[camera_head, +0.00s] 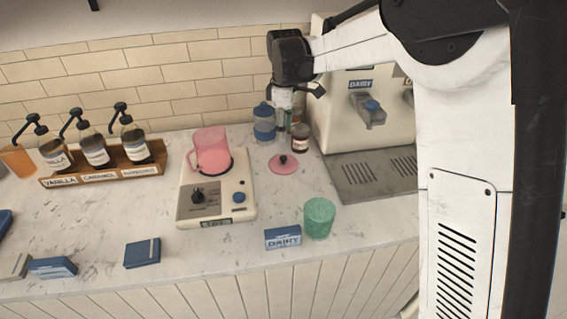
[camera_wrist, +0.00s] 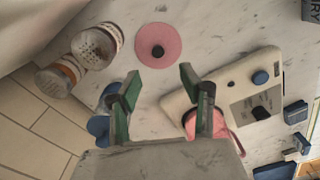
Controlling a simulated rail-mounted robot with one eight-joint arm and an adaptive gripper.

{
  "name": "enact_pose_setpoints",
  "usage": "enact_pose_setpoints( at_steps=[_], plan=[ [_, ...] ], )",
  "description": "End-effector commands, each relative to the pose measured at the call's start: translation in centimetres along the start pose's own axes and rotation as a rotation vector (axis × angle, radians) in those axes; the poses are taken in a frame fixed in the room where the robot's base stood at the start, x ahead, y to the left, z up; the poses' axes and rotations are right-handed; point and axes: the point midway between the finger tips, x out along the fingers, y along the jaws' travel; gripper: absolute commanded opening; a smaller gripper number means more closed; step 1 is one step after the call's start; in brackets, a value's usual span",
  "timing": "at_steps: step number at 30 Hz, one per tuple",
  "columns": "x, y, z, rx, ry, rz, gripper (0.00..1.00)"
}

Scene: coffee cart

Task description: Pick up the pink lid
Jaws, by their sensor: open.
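The pink lid (camera_head: 284,163) is a flat disc with a small dark knob, lying on the counter between the blender base and the steel drip tray. In the wrist view the pink lid (camera_wrist: 159,46) lies flat beyond the fingertips. My gripper (camera_head: 292,95) is above the counter, behind and higher than the lid in the head view. In the wrist view my gripper (camera_wrist: 158,85) has its two green-padded fingers apart with nothing between them. The pink pitcher (camera_head: 210,152) stands on the blender base (camera_head: 217,190); it is partly hidden behind a finger in the wrist view.
Jars (camera_head: 300,138) and a blue canister (camera_head: 264,123) stand close behind the lid. A green cup (camera_head: 319,218) and a dairy box (camera_head: 283,237) are in front.

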Motion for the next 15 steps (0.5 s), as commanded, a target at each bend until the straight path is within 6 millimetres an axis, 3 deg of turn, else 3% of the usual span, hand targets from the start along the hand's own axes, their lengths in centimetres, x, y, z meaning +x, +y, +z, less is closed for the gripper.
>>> enact_pose_setpoints(
  at_steps=[6,15],
  plan=[
    [4.0,0.0,0.0,0.001,0.000,0.001,0.40],
    [6.1,0.0,0.0,0.002,0.000,0.001,0.40]
  ],
)
